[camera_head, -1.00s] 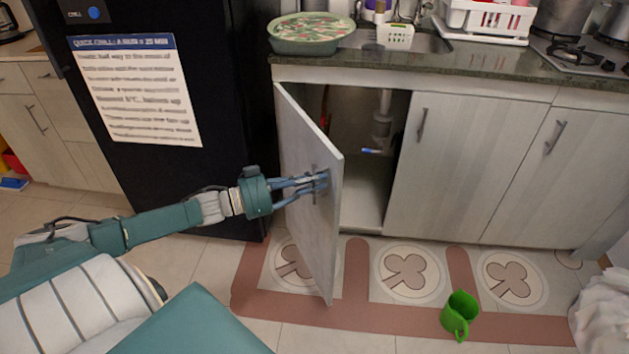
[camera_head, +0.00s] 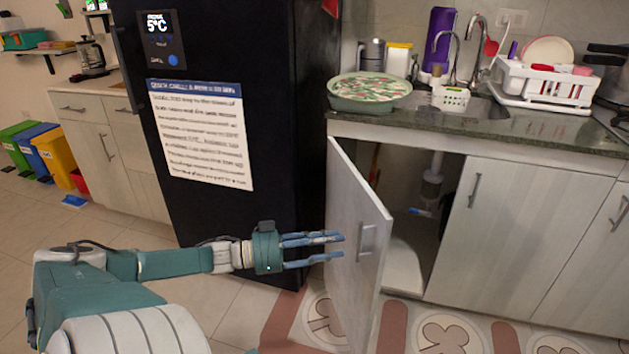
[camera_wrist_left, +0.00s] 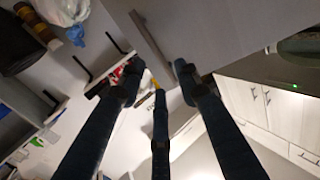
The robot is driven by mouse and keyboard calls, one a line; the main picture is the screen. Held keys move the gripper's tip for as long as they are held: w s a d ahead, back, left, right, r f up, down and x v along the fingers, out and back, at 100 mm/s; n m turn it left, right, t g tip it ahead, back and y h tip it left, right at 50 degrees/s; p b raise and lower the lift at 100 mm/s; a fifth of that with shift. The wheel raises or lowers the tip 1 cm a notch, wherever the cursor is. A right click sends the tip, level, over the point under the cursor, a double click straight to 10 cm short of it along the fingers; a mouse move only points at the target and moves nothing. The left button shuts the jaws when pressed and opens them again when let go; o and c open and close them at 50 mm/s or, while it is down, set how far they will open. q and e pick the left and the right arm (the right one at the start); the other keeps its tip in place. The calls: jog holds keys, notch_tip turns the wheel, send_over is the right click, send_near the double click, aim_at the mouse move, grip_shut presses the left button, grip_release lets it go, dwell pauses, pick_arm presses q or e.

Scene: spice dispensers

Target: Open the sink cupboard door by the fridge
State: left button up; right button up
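The pale sink cupboard door (camera_head: 352,205) beside the black fridge (camera_head: 225,60) stands swung outward, showing the dark cupboard inside (camera_head: 398,175) with a white drain pipe (camera_head: 432,180). Its metal handle (camera_head: 367,241) is on the door face towards my left gripper. My left gripper (camera_head: 340,246) has its fingers spread, just left of the handle and seemingly apart from it. In the left wrist view the handle (camera_wrist_left: 150,42) lies beyond the tips of the open fingers (camera_wrist_left: 155,80), with nothing between them. My right gripper is not in view.
A closed cupboard door (camera_head: 490,225) is to the right of the opening. A green bowl (camera_head: 368,104) and a white dish rack (camera_head: 545,90) stand on the counter. Colourful bins (camera_head: 50,150) are at the far left. Tiled floor (camera_head: 200,305) is clear near my arm.

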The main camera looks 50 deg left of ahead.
pick_arm(q)
jog(key=v, duration=0.4)
jog(key=shift+s+a, duration=0.15)
dwell(0.4)
